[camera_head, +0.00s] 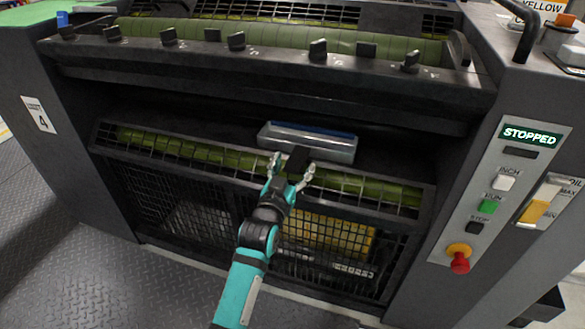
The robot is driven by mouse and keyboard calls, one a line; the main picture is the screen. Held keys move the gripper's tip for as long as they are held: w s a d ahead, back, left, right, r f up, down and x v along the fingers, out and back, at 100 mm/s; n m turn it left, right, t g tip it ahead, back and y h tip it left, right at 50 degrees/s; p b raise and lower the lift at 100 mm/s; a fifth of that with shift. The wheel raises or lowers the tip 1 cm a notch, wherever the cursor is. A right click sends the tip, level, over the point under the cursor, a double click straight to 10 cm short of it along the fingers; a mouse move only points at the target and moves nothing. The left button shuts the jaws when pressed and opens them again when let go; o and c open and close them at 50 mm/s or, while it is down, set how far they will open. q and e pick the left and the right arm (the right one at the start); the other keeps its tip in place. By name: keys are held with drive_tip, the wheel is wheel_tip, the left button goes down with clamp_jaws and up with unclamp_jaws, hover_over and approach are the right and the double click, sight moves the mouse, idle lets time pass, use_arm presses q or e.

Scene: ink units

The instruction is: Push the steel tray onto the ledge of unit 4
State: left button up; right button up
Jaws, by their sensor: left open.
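The steel tray (315,142) is a shiny box shape with a blue strip along its top back edge. It lies level in the recess of unit 4, above the wire guard, right of the middle. My left gripper (293,162) is open in front of the tray, its fingers spread to either side of a dark block or handle at the tray's front. I cannot tell whether the fingers touch the tray. The ledge under the tray is in shadow. The unit's number label (39,114) is on the left panel. My right gripper does not show.
A wire guard (160,177) with a green roller behind it runs below the recess. A bar with several black knobs (318,50) overhangs above. A control panel (500,185) reading STOPPED, with a red stop button (459,261), stands at the right.

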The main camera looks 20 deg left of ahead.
use_arm(q)
drive_tip(key=s+p, duration=0.3)
drive_tip(key=s, duration=2)
drive_tip(key=shift+a, duration=0.35)
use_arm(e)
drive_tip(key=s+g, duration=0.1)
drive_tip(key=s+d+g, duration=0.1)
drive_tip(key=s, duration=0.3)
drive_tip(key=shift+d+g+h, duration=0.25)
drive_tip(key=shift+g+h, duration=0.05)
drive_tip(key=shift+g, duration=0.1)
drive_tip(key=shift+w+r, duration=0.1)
